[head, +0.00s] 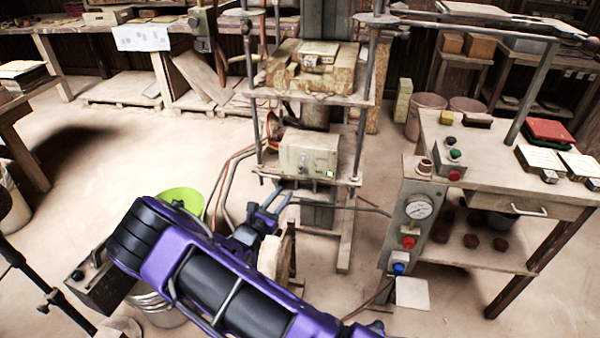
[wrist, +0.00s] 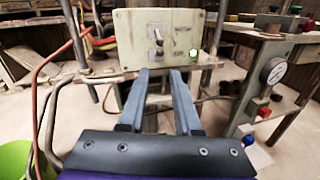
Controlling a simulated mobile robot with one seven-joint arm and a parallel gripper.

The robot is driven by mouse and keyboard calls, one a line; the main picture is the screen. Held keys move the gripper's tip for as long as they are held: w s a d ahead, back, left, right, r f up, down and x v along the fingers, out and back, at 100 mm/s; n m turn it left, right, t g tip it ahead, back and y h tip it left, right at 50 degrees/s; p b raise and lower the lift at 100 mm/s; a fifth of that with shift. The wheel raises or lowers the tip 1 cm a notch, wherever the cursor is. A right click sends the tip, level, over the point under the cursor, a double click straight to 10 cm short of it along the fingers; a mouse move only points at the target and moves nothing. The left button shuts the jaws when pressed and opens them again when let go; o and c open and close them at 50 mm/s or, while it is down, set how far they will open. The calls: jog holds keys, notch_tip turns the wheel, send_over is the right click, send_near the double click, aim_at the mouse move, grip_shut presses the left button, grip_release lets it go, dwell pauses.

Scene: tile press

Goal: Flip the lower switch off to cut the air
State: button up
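A cream control box (head: 296,158) is fixed low on the press frame, and it fills the upper middle of the wrist view (wrist: 128,30). Its face carries an upper switch (wrist: 155,33) with a pale lever and a lower switch (wrist: 160,51) just below. The lever positions are too small to read surely. A green lamp (wrist: 194,54) is lit at the box's lower right. My gripper (wrist: 160,73) is open and empty, with a clear gap between its fingers. Its tips are just below the lower switch in the picture, apparently short of the box. It also shows in the head view (head: 275,194).
Red and dark hoses (wrist: 40,75) hang left of the box. Press posts (wrist: 76,35) flank it. At right stands a panel with a gauge (head: 419,207), red button (head: 408,242) and blue knob (head: 398,268). A lime-green bucket (head: 181,200) is at left.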

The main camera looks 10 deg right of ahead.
aim_at(301, 170)
jog(key=x, duration=1.2)
jog(key=shift+d, duration=0.1)
grip_shut()
